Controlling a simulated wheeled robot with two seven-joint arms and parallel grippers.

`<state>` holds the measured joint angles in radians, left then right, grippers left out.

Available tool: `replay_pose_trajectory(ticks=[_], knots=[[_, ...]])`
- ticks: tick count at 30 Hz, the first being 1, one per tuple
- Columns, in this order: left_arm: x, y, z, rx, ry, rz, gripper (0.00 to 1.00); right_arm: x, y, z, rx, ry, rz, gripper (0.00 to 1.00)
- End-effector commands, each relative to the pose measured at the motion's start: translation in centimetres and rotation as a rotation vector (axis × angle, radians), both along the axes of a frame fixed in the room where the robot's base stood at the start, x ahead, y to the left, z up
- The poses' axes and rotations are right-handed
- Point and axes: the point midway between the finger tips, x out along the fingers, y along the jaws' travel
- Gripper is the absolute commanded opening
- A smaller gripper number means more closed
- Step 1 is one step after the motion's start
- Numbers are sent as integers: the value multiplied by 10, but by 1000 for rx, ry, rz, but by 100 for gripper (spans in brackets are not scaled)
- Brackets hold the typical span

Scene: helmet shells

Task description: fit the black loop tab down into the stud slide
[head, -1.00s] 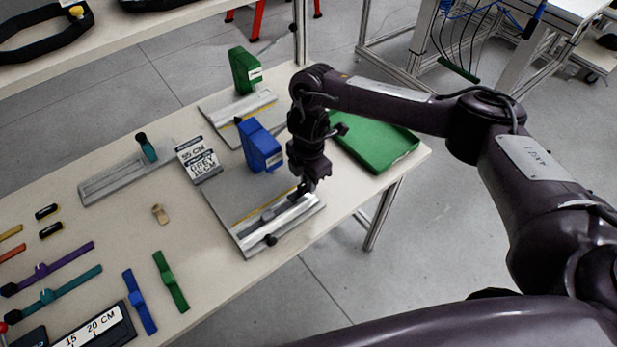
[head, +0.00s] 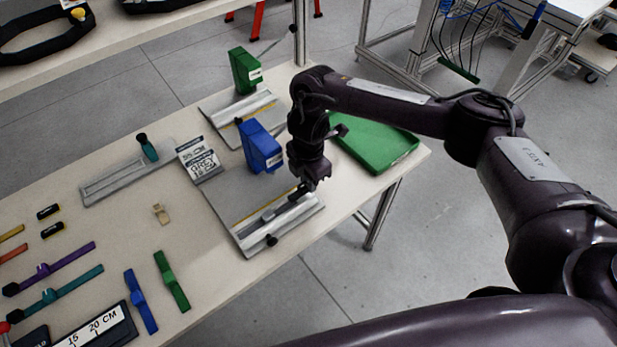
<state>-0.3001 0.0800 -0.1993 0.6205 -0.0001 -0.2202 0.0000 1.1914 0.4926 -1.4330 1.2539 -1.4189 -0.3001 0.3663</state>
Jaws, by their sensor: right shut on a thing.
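My right gripper (head: 305,187) points down over the front grey plate (head: 222,207) and is shut on a small dark piece, apparently the black loop tab, mostly hidden by the fingers. The fingertips are at the upper right end of a dark grey strip (head: 262,217) lying along the plate. Beside that strip is a pale metal rail (head: 290,226), with a black knob (head: 271,240) at its front edge. I cannot tell which part is the stud slide, or whether the tab touches it. My left gripper is not in view.
A blue block (head: 258,146) stands behind the plate, close to my right gripper. A green tray (head: 372,142) lies to the right. A green block (head: 244,70) stands on a rear plate. Coloured straps, including a green one (head: 171,281), lie at the left. The table's front edge is close.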

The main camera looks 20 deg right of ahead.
Motion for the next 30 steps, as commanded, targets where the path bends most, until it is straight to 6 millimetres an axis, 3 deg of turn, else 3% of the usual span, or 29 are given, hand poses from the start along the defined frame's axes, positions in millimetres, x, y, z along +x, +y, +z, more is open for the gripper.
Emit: replay_pose_trajectory(ticks=[30], knots=[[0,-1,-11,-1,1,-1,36,0,0,-17,0,-1,-1,0]])
